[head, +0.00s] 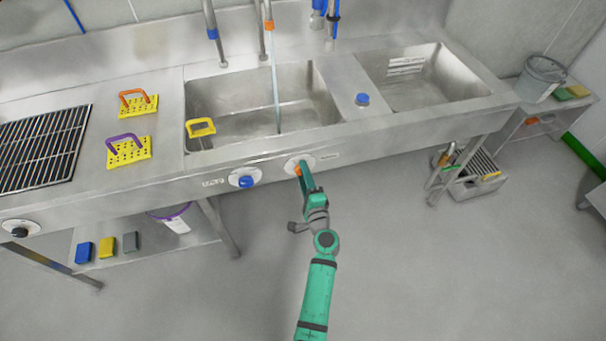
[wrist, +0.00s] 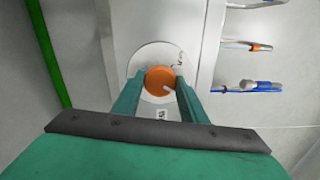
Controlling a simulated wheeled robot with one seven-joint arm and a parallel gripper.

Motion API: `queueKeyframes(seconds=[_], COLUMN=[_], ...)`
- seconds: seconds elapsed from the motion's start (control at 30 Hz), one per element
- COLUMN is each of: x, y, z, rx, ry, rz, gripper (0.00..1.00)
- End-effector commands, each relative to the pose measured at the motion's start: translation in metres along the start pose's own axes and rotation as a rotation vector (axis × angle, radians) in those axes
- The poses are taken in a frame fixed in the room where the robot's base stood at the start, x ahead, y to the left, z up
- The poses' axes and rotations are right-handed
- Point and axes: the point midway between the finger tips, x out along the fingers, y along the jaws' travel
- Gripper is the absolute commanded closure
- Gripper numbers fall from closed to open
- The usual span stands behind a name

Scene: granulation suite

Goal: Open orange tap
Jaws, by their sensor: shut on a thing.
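The orange tap (wrist: 160,80) is a round knob with a pale pointer mark, set on a white dial plate on the sink unit's front panel. In the head view the orange tap (head: 298,169) is mostly covered by my gripper (head: 303,172). In the wrist view my gripper (wrist: 158,85) has one green finger on each side of the knob and is shut on it. The pointer mark is tilted toward the lower right. In the head view water runs from the spout with the orange collar (head: 269,25) into the left basin.
A blue knob (head: 244,181) sits left of the orange tap on the same panel. Yellow scrapers (head: 130,151) lie on the counter, and one yellow item (head: 200,127) is at the left basin's edge. A grey crate (head: 470,186) stands on the floor at right. The floor in front is clear.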

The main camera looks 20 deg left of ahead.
Motion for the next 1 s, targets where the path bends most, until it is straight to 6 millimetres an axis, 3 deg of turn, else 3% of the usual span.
queueKeyframes(seconds=[0.4, 0.93, 0.97, 1.0], x=[-0.0003, -0.0003, -0.0003, -0.0003], y=[0.0004, 0.0006, 0.0006, 0.0006], z=[-0.0003, -0.0003, -0.0003, -0.0003], rx=[0.176, 0.199, 0.199, 0.198], ry=[0.001, 0.001, 0.001, 0.001], rz=[0.001, 0.001, 0.001, 0.001], gripper=[0.84, 0.84, 0.57, 0.47])
